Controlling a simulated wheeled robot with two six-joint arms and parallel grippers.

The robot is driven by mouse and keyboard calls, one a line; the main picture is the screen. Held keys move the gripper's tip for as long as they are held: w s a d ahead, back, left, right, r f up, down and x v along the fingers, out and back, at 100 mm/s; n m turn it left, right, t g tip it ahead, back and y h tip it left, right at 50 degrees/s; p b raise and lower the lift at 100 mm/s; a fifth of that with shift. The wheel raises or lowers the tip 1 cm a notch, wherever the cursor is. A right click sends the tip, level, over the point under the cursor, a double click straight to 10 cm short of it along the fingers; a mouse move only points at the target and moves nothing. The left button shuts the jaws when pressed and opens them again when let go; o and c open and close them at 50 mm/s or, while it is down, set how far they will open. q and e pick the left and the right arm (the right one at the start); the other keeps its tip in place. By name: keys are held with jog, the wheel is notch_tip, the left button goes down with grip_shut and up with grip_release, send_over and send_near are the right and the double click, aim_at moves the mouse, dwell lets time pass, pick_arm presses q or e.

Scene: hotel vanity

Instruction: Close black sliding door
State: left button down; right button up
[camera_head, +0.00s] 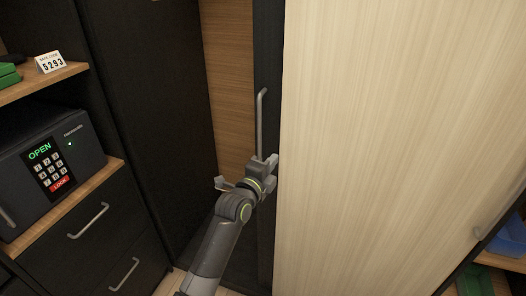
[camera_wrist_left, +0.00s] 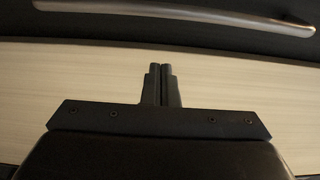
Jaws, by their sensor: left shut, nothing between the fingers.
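The black sliding door (camera_head: 268,40) shows as a narrow upright dark strip beside a light wood panel (camera_head: 400,120). A long grey bar handle (camera_head: 260,122) is fixed upright on the black strip. My left gripper (camera_head: 270,161) is at the lower end of this handle, near the light panel's edge. In the left wrist view my left gripper (camera_wrist_left: 161,70) is shut and empty, with its fingertips over the light panel. The handle (camera_wrist_left: 190,11) lies beyond the fingertips on the dark door, apart from them. My right gripper is out of view.
Left of the door is an opening with a brown wood back (camera_head: 229,75). A dark safe (camera_head: 50,160) with a lit "OPEN" display stands on a shelf at the left. Drawers with grey handles (camera_head: 88,221) are below it. Shelves with blue and green items (camera_head: 510,238) show at lower right.

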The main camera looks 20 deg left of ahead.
aim_at(282, 149)
pick_arm(q)
jog(key=w, duration=0.2)
jog(key=w+p, duration=0.1)
jog(key=shift+w+d+r, duration=0.1)
jog(key=shift+w+d, duration=0.15)
jog(key=shift+d, duration=0.05)
jog(key=a, duration=0.1)
jog(key=a+p, duration=0.1)
jog(key=a, duration=0.2)
jog(key=shift+s, duration=0.35)
